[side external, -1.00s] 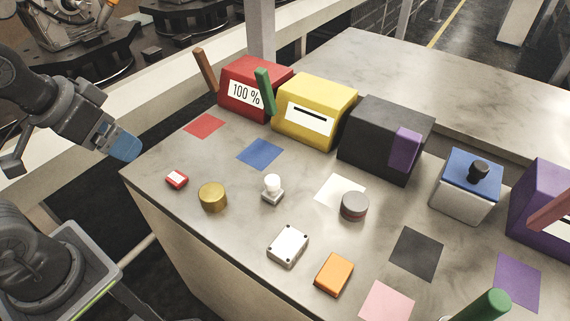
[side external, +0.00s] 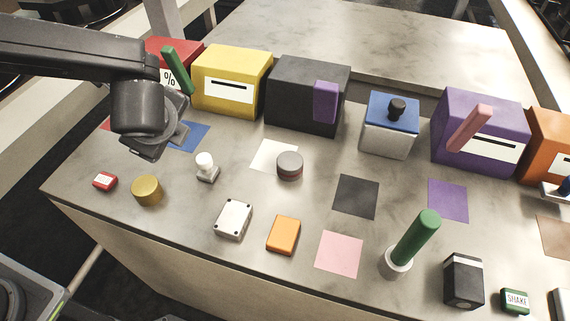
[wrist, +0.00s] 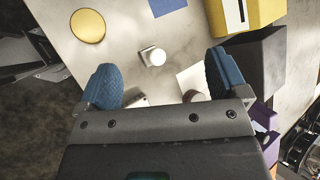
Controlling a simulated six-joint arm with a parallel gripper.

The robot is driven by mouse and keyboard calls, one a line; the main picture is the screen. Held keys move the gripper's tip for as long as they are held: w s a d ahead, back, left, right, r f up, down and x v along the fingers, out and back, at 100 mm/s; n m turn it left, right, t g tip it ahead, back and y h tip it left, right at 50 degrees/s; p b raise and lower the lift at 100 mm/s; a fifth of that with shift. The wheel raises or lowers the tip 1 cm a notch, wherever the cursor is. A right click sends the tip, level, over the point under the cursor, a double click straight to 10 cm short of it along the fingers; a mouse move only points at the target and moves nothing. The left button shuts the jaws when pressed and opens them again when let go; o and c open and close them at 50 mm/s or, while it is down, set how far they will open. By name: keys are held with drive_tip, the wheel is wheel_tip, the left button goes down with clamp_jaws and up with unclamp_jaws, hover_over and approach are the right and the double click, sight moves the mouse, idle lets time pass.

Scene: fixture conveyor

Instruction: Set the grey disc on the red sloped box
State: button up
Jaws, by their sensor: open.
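The grey disc (side external: 289,165), with a reddish band round its side, lies on the edge of a white square (side external: 268,154) on the table. In the wrist view the disc (wrist: 192,95) shows partly, behind my gripper's body near the right finger.
A white knobbed piece (side external: 206,167), a gold cylinder (side external: 146,190) and a small red box (side external: 105,181) lie near my gripper. Yellow (side external: 230,80) and black (side external: 305,95) boxes line the back.

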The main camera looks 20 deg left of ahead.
drive_tip(key=w+d+f+m+t, duration=0.25)
drive_tip(key=d+f+m, duration=0.3)
drive_tip(key=d, duration=0.35)
drive_tip(key=m+t+h, duration=0.2)
drive_tip(key=m+t, duration=0.2)
drive_tip(key=m, duration=0.5)
approach(289, 167)
drive_tip(key=shift+s+r, duration=0.2)
drive_tip(key=shift+s, duration=0.4)
drive_tip(key=shift+w+f, duration=0.2)
drive_tip(key=shift+w, duration=0.1)
drive_tip(key=x, duration=1.3)
drive_tip(key=shift+d, duration=0.1)
drive_tip(key=shift+r, duration=0.1)
drive_tip(key=c, duration=1.3)
